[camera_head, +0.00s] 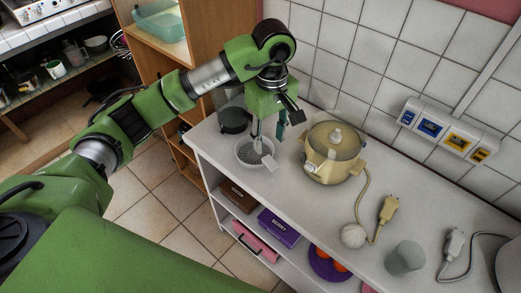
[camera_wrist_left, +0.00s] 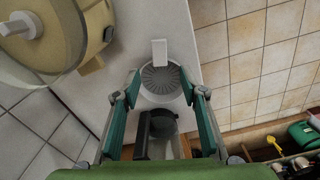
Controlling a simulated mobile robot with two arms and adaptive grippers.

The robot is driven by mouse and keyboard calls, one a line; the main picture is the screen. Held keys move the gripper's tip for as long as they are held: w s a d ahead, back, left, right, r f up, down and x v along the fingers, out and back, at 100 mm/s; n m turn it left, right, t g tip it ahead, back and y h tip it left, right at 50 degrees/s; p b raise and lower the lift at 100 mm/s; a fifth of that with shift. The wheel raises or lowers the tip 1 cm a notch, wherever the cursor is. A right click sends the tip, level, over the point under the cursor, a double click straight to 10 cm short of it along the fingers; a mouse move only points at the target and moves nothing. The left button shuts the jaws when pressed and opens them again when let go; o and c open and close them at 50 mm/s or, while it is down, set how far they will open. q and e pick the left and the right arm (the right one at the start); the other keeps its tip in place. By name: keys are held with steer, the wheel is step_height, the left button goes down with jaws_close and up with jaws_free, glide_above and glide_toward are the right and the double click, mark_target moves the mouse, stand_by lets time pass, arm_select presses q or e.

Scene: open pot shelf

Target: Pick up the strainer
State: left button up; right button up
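The strainer (camera_head: 249,155) is a pale round bowl with a grey mesh-like inside and a flat light handle. It sits near the far-left end of the white counter. My left gripper (camera_head: 270,135) points down above it, with its fingers spread and nothing held. In the left wrist view the strainer (camera_wrist_left: 160,82) shows between the two teal fingers of my gripper (camera_wrist_left: 159,86), its handle pointing up in the picture. Whether the fingertips touch it, I cannot tell. My right gripper is not in view.
A beige cooker (camera_head: 321,166) stands right of the strainer, with a cord and plug (camera_head: 389,208). A dark pot (camera_head: 234,121) stands close behind the strainer. A grey cup (camera_head: 405,258) is farther right. A tiled wall (camera_head: 385,60) backs the counter.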

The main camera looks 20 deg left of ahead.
arm_select(q)
glide_above(269, 160)
steer(key=f, duration=0.4)
steer(key=shift+s+p, duration=0.2)
steer(key=shift+p, duration=0.2)
steer(key=shift+f, duration=0.4)
steer(key=shift+w+f, duration=0.1)
steer(key=shift+f, duration=0.1)
step_height(269, 160, down, 4)
steer(key=p, duration=0.2)
steer(key=shift+f+p, duration=0.15)
steer(key=shift+p, duration=0.2)
steer(key=shift+f, duration=0.25)
steer(key=shift+w+f, duration=0.1)
jaws_close()
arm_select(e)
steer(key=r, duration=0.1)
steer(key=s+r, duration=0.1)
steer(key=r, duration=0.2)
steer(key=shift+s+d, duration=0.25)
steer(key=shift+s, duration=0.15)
